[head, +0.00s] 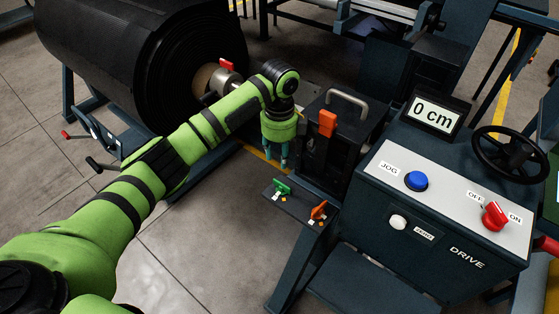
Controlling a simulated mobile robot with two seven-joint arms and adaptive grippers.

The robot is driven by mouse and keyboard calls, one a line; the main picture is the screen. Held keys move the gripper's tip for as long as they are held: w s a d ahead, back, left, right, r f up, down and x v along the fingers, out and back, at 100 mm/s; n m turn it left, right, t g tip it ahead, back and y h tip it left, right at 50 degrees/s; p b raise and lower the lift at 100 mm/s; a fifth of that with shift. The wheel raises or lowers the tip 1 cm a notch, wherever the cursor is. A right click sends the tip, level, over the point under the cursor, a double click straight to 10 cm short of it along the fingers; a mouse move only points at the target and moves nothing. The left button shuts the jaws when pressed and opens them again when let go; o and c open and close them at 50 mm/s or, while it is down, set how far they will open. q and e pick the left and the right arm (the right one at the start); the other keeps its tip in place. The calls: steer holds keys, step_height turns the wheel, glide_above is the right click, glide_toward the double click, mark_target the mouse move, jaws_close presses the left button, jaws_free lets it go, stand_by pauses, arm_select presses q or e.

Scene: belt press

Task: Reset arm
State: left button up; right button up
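My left arm reaches in from the lower left across the floor, and my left gripper (276,157) points down just in front of the dark box with the metal handle. Its two teal fingers show apart with nothing seen between them. It hangs above and slightly behind a small dark shelf (303,207). A green lever-like part (282,187) and an orange one (318,211) are on that shelf, apart from the fingers. My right gripper is not in view.
A large black belt roll (125,60) stands behind my arm. A dark box (350,125) carries an orange lever (327,123). The drive console (440,200) at right has a "0 cm" display (433,114), blue button (418,180), red switch (494,215) and handwheel (508,152).

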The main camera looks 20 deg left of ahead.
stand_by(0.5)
arm_select(q)
steer(key=s+d+f, duration=0.1)
steer(key=s+f, duration=0.1)
steer(key=s+d+f+n, duration=0.1)
steer(key=s+d+f, duration=0.1)
steer(key=f, duration=0.1)
steer(key=s+d+f+n+h, duration=0.1)
steer(key=s+d+f, duration=0.1)
steer(key=shift+s+d+f, duration=0.15)
steer(key=shift+d+f, duration=0.05)
steer(key=s+d+f+n+t+h, duration=0.1)
steer(key=s+d+f+n, duration=0.3)
steer(key=s, duration=0.4)
steer(key=s+a+n+t+y, duration=0.2)
steer(key=s+a+n+t, duration=0.1)
steer(key=s+a+n, duration=1)
steer(key=s+d+f+g, duration=0.1)
steer(key=s+f, duration=0.2)
steer(key=f, duration=0.8)
steer(key=s+f+g, duration=0.1)
steer(key=s+f, duration=0.1)
steer(key=f, duration=1)
steer(key=s+a+f+g, duration=0.1)
steer(key=s+a+f, duration=0.1)
steer(key=s+f, duration=1.1)
steer(key=s, duration=0.2)
steer(key=shift+s+a+f+n, duration=0.3)
steer(key=shift+s+f, duration=0.1)
